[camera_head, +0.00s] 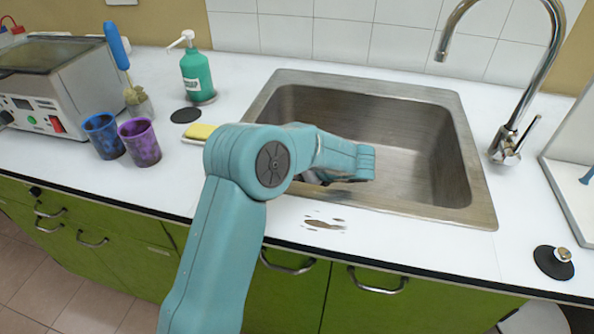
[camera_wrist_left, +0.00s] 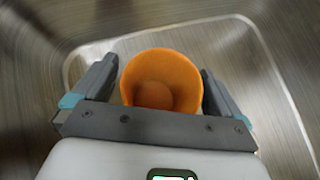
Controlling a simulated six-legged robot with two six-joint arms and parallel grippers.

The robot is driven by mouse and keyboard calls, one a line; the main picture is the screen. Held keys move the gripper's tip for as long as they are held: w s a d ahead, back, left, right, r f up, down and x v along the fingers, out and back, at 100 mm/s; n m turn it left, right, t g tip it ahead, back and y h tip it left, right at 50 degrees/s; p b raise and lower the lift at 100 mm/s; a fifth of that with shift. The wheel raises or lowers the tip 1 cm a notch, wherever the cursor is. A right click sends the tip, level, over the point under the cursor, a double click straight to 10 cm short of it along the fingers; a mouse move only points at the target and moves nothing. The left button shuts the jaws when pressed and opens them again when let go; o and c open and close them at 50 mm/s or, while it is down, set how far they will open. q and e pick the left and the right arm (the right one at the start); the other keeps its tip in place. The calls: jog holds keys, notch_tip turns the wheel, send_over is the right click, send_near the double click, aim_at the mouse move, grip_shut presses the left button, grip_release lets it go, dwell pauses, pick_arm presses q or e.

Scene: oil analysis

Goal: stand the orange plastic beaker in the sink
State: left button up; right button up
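The orange plastic beaker (camera_wrist_left: 160,82) shows in the left wrist view, mouth towards the camera, with the sink's metal behind it. It looks upright and inside the sink. My left gripper (camera_wrist_left: 158,68) has its fingers on either side of the beaker, with a thin gap visible at the left finger and a narrower one at the right. In the head view, the left arm reaches over the front rim of the steel sink (camera_head: 440,207), and the gripper (camera_head: 345,178) is low inside it. The beaker is hidden there behind my arm. My right gripper is not in view.
A chrome tap (camera_head: 548,75) arches at the sink's back right. Left of the sink are a yellow sponge (camera_head: 198,133), a green soap bottle (camera_head: 197,75), a purple cup (camera_head: 140,143) and a blue cup (camera_head: 103,136). A brown spill (camera_head: 324,225) lies on the front counter. The sink's right half is empty.

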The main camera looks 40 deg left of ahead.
pick_arm(q)
jog(key=shift+r, duration=0.1)
jog(key=p+v, duration=0.2)
jog(key=v, duration=1)
jog(key=shift+r, duration=0.1)
